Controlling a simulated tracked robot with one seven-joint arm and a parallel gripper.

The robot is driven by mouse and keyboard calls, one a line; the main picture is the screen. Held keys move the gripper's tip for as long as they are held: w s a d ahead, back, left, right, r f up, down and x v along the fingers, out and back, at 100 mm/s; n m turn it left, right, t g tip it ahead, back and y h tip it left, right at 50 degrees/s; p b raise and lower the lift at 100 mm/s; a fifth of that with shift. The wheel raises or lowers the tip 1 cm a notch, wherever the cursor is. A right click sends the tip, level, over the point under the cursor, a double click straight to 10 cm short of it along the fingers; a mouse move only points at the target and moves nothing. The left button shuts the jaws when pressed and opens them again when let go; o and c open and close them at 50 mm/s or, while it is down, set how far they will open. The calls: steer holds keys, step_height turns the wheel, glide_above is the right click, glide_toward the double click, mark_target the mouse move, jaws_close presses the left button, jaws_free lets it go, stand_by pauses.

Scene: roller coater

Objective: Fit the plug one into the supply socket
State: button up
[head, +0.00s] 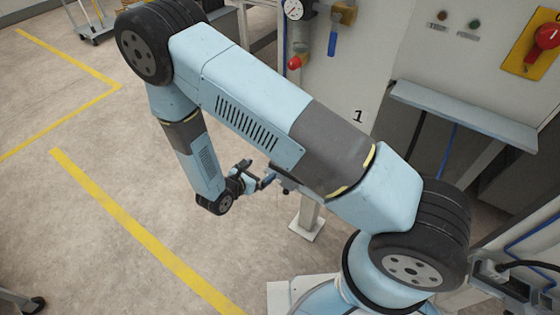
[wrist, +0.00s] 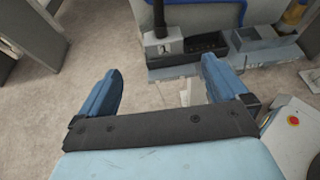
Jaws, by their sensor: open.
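My gripper (head: 268,181) hangs at the end of the folded arm, left of the machine in the head view. In the wrist view its two blue fingers (wrist: 160,68) are spread wide with nothing between them. I cannot pick out the supply socket with certainty in either view.
A black open-topped tray (wrist: 205,45) and a grey box (wrist: 262,43) sit right of the cable piece. The machine front carries a gauge (head: 294,9), a red rotary switch (head: 546,37) and a grey shelf (head: 465,113).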

steer(key=x, duration=0.8)
steer(key=shift+w+f, duration=0.2)
steer(key=shift+f, duration=0.15)
steer(key=shift+d+r+x, duration=0.15)
steer(key=shift+x, duration=0.7)
steer(key=shift+d+r+x, duration=0.1)
steer(key=shift+r+x, duration=0.05)
steer(key=shift+x, duration=0.75)
steer(key=shift+d+r+x, duration=0.15)
steer(key=shift+x, duration=0.7)
steer(key=c, duration=1.2)
